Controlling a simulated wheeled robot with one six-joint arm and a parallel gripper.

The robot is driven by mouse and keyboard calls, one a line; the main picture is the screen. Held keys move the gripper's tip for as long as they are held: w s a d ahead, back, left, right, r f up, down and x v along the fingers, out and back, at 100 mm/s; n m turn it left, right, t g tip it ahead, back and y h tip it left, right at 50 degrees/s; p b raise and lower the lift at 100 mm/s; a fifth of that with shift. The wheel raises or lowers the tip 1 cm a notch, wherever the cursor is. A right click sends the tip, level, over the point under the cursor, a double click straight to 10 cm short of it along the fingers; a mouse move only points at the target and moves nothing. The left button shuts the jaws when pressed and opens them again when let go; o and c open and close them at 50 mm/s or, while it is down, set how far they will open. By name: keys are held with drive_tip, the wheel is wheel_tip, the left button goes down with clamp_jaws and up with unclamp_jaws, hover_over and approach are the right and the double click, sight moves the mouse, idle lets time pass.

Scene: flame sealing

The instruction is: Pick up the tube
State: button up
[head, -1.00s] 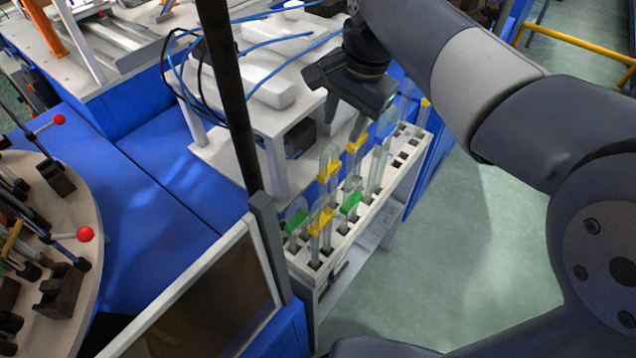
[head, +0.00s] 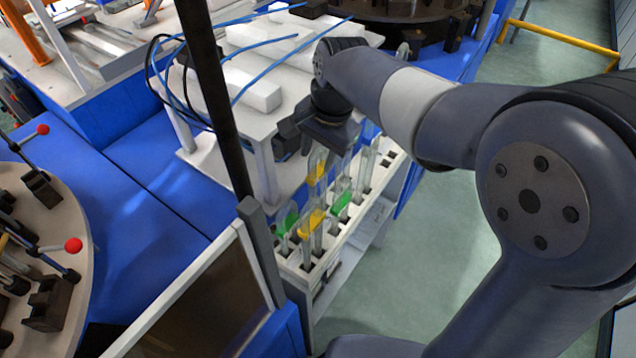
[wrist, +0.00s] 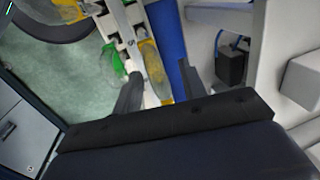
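Clear glass tubes with yellow or green bands stand upright in a white rack (head: 352,228) in the head view. A yellow-banded tube (head: 311,222) and a green-banded tube (head: 284,222) stand near its front end. My gripper (head: 322,150) points down over the rack, close above a yellow-banded tube (head: 318,170); its fingertips are hard to make out there. In the wrist view my gripper (wrist: 162,86) has its fingers apart, with a yellow-banded tube (wrist: 153,62) showing between them. I cannot tell whether either finger touches it. A green-banded tube (wrist: 113,62) is left of the fingers.
A dark post (head: 222,100) stands left of the rack. A white table (head: 240,130) with white blocks and blue cables is behind it. A round table (head: 50,230) with red-knobbed clamps is at the left. Green floor (head: 440,240) is open right of the rack.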

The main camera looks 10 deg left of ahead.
clamp_jaws()
drive_tip(key=shift+r, duration=0.1)
idle(0.5)
